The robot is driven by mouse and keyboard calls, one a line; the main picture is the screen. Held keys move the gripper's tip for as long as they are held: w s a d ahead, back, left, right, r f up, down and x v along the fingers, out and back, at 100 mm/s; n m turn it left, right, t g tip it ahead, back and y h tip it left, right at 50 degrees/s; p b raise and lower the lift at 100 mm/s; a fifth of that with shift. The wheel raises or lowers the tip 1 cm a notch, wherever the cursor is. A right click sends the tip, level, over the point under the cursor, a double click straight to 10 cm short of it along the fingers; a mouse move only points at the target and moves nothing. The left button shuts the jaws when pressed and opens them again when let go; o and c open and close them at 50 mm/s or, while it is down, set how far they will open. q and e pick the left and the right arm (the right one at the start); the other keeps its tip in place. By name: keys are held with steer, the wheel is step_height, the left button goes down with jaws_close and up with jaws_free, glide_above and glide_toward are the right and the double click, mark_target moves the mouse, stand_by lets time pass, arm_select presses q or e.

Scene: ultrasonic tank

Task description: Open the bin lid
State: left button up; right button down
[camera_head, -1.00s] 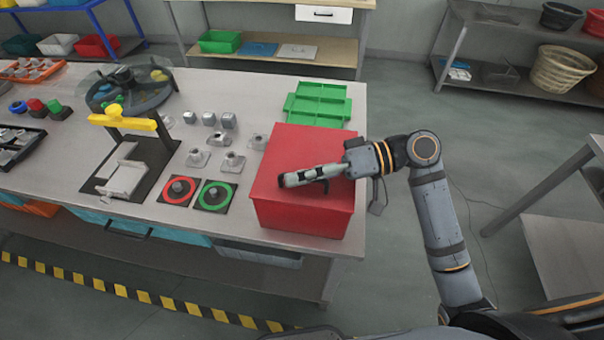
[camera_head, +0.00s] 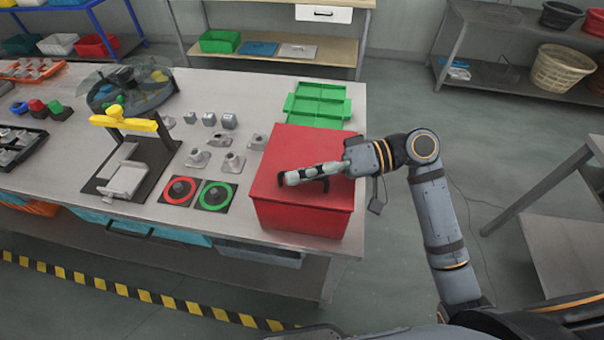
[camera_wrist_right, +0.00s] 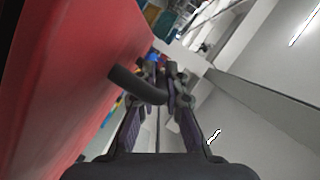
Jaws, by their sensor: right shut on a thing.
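The red bin (camera_head: 300,215) stands at the right end of the workbench, its red lid (camera_head: 290,150) lying flat on top. A dark handle shows on the lid; in the right wrist view the black bent handle (camera_wrist_right: 135,84) rises from the red lid surface (camera_wrist_right: 75,70). My right gripper (camera_head: 290,179) reaches in from the right, low over the lid, shut on the handle. In the right wrist view its fingers (camera_wrist_right: 164,92) close around the handle's outer part. The exact contact is partly hidden. My left gripper is not in view.
A green tray (camera_head: 318,103) lies just behind the bin. Left of the bin are red-ringed and green-ringed buttons (camera_head: 215,196), small grey metal parts and a yellow-topped fixture (camera_head: 125,123). Open floor lies right of the bench.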

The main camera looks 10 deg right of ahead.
steer(key=w+d+r+m+g+y+p, duration=0.1)
steer(key=w+d+r+m+y+p, duration=0.2)
steer(key=w+r+m+p, duration=0.75)
steer(key=w+d+r+m+t+y+b, duration=0.1)
steer(key=w+d+m+t+b, duration=0.1)
steer(key=w+m, duration=0.3)
steer(key=w+d+r+m+t+y+b, duration=0.1)
steer(key=w+d+m+t+y+b, duration=0.1)
steer(key=w+m, duration=0.3)
steer(key=shift+w+d+r+b, duration=0.35)
steer(key=shift+w+d+b, duration=0.35)
steer(key=shift+w, duration=1.5)
steer(key=shift+a, duration=0.15)
steer(key=c, duration=1.7)
jaws_free()
